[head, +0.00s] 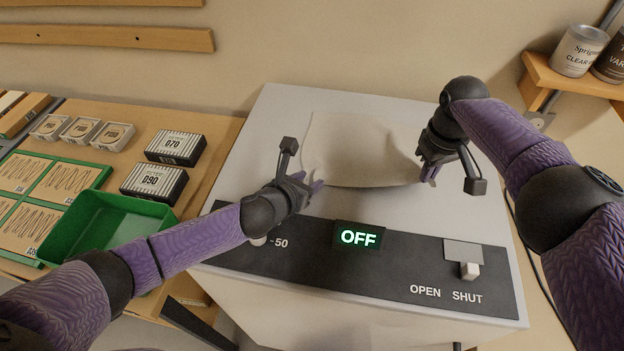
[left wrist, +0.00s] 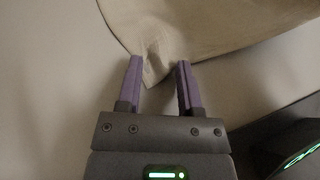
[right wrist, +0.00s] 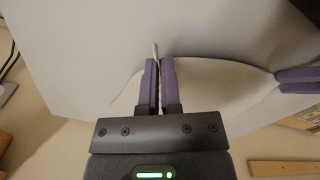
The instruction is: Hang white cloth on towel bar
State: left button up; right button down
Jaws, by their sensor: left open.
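The white cloth (head: 362,150) looks off-white and lies spread over the pale top of the cabinet, between my two grippers. My left gripper (head: 317,188) is open at its near left corner. In the left wrist view a cloth corner (left wrist: 155,70) lies between the parted fingers (left wrist: 158,85). My right gripper (head: 427,174) is at the cloth's right end. In the right wrist view its fingers (right wrist: 160,80) are close together with a thin fold of cloth pinched between them. I cannot make out a towel bar for certain.
The cabinet's dark front panel (head: 400,268) carries a green OFF display (head: 358,236) and an OPEN/SHUT switch (head: 468,268). A green tray (head: 60,240) and dark boxes (head: 176,147) are on the left bench. A wooden shelf (head: 545,75) with cans (head: 578,50) is at upper right.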

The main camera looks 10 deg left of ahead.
pick_arm(q)
jog(key=shift+s+f, duration=0.15)
grip_shut()
notch_tip(320, 180, up, 5)
jog(key=shift+r, duration=0.1)
dwell(0.3)
